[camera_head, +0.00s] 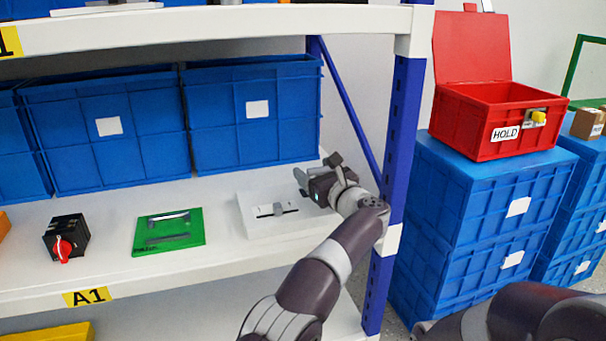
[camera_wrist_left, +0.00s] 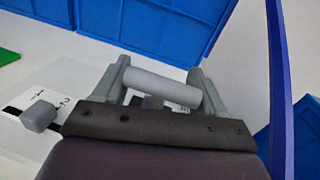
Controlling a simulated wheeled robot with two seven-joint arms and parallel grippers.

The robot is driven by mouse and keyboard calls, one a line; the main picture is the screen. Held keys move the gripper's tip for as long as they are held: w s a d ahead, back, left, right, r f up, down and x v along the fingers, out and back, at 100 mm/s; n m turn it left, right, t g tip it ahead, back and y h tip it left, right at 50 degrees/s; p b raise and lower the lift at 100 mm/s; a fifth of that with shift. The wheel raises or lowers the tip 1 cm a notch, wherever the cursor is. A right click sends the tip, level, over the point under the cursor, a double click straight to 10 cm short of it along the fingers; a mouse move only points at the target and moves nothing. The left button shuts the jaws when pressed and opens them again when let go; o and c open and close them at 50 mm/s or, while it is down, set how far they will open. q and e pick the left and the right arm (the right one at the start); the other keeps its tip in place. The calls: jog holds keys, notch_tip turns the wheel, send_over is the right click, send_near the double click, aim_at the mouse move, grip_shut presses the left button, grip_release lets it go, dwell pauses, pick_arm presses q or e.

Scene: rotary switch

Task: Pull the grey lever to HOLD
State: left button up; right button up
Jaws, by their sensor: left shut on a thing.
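My left gripper (camera_head: 318,174) is at the right end of the middle shelf, beside a white box (camera_head: 263,229). In the left wrist view, its two fingers (camera_wrist_left: 160,80) are shut on a light grey bar, the grey lever's handle (camera_wrist_left: 158,86). In the head view the gripper hides the lever. The white box has a slot with a small grey slider knob (camera_head: 279,208), which also shows in the wrist view (camera_wrist_left: 40,115) next to marks 1 and 2. The only readable HOLD label (camera_head: 506,133) is on a red box. My right gripper is out of view.
On the shelf (camera_head: 205,265) stand a black box with a red rotary knob (camera_head: 64,249) and a green board (camera_head: 168,231). Blue crates (camera_head: 255,112) line the back. A blue post (camera_head: 398,150) rises close to my left arm. The red box (camera_head: 470,125) has a yellow knob (camera_head: 539,117).

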pick_arm(q)
jog(key=shift+s+r, duration=0.1)
jog(key=shift+r, duration=0.05)
jog(key=shift+y, duration=0.3)
jog(key=o, duration=1.4)
